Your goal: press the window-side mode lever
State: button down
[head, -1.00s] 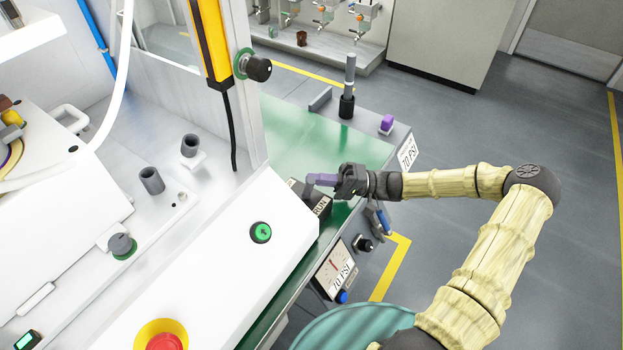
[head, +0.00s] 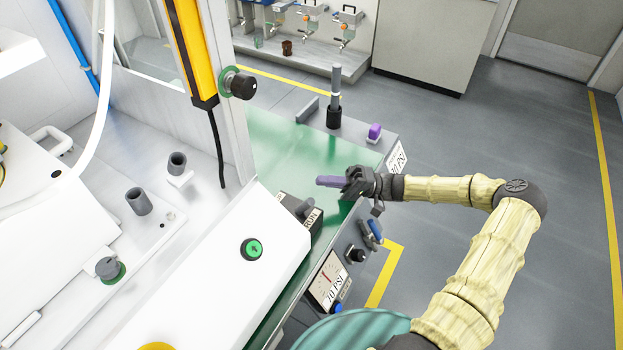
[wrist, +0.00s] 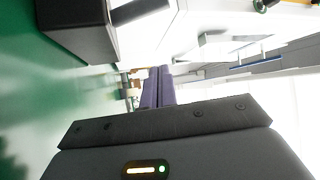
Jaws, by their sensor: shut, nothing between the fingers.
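The box stands at the edge of the green bench top, beside the white press housing. My gripper (head: 319,181) has purple fingers, shut and empty. In the head view they are above and right of the lever, seemingly apart from it. In the wrist view the box (wrist: 75,30) and grey lever (wrist: 140,10) show at the top, off to the side of the shut fingers (wrist: 158,68). I cannot tell whether this is the window-side lever.
A green button (head: 252,249) is on the white housing. A pressure gauge (head: 328,282) and blue-handled valve (head: 373,230) sit on the bench's front side. A grey upright rod (head: 335,95) and purple knob (head: 374,131) stand at the far end. The green top (head: 290,150) between is clear.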

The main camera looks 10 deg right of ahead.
jog(key=v, duration=0.3)
jog(key=shift+d+f, duration=0.1)
jog(key=shift+f, duration=0.2)
dwell(0.4)
